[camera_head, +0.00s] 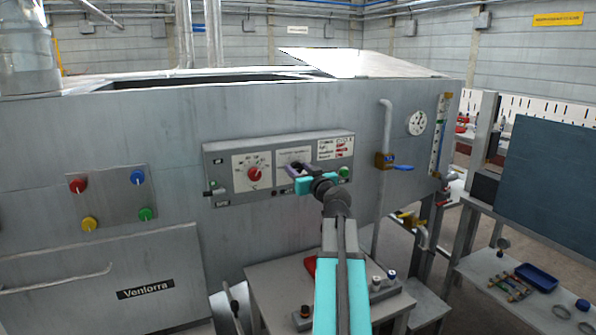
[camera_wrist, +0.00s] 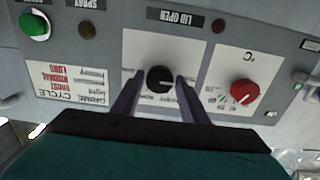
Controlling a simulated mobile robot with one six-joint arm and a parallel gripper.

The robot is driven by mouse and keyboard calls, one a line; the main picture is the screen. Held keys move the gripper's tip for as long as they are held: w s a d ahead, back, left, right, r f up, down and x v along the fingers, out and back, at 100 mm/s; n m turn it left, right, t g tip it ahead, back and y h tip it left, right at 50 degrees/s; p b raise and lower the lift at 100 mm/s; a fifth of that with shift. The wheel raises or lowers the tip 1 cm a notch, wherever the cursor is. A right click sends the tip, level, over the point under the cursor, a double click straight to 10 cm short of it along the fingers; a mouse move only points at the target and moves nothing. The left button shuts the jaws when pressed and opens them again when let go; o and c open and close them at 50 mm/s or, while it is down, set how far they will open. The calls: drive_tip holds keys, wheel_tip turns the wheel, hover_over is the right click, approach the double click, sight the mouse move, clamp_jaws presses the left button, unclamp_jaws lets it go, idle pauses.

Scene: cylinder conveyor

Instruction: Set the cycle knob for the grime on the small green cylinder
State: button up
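The black cycle knob (camera_wrist: 160,79) sits on a white dial plate in the wrist view, which shows the panel upside down. My gripper (camera_wrist: 159,82) is open, with one dark finger on each side of the knob and a visible gap at each side. In the head view my gripper (camera_head: 296,171) is at the control panel (camera_head: 225,158) and hides the knob. A printed card (camera_wrist: 88,83) headed CYCLE, with a GRIME column, is beside the dial. The knob's setting is too small to tell. I cannot make out the small green cylinder.
A red °C knob (camera_wrist: 243,92) is beside the dial. A green button (camera_wrist: 34,24) is near the card. A small table (camera_head: 268,283) with a fixture stands below the panel. A pipe with a blue-handled valve (camera_head: 402,167) is right of the panel.

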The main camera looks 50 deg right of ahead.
drive_tip(key=c, duration=0.7)
drive_tip(key=shift+o, duration=0.2)
